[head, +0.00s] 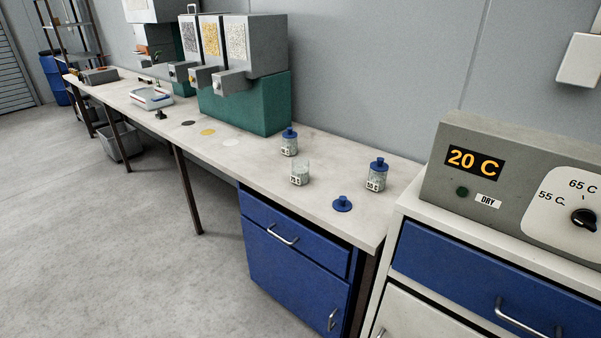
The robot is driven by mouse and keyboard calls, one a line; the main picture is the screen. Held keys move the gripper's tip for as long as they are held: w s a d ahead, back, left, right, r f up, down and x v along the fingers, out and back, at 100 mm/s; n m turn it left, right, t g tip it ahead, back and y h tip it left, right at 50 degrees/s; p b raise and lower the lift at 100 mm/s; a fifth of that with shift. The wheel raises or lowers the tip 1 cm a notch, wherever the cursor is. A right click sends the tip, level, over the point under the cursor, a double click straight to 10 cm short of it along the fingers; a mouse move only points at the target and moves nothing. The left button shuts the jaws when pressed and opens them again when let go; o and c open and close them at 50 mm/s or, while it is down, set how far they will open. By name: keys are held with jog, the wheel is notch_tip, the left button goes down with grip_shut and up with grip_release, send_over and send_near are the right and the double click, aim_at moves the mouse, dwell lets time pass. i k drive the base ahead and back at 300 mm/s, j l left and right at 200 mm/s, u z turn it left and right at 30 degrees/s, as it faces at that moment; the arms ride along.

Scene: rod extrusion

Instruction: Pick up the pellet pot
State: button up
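Three small clear pots with white labels stand on the bench top. An open pot (299,174) with no lid is near the front edge, and its contents are too small to make out. A loose blue lid (342,204) lies to its right. A blue-lidded pot (289,143) stands behind the open pot, near the green dispenser base. Another blue-lidded pot (376,177) stands to the right, holding something pale and speckled. I cannot tell which one is the pellet pot. My gripper is not in view.
The long pale bench (318,144) runs to the back left. Hoppers on a green base (262,105) stand behind the pots. At right, a grey control box (477,215) reading 20 C sits on a drawer cabinet (455,264). Clear floor (120,240) lies at left.

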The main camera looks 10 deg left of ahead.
aim_at(299, 175)
jog(key=i+j, duration=0.45)
jog(key=i+j+u, duration=0.15)
jog(key=i+j, duration=0.25)
jog(key=i, duration=0.25)
jog(key=i+j, duration=0.35)
jog(key=i, duration=0.25)
jog(key=j+u, duration=0.05)
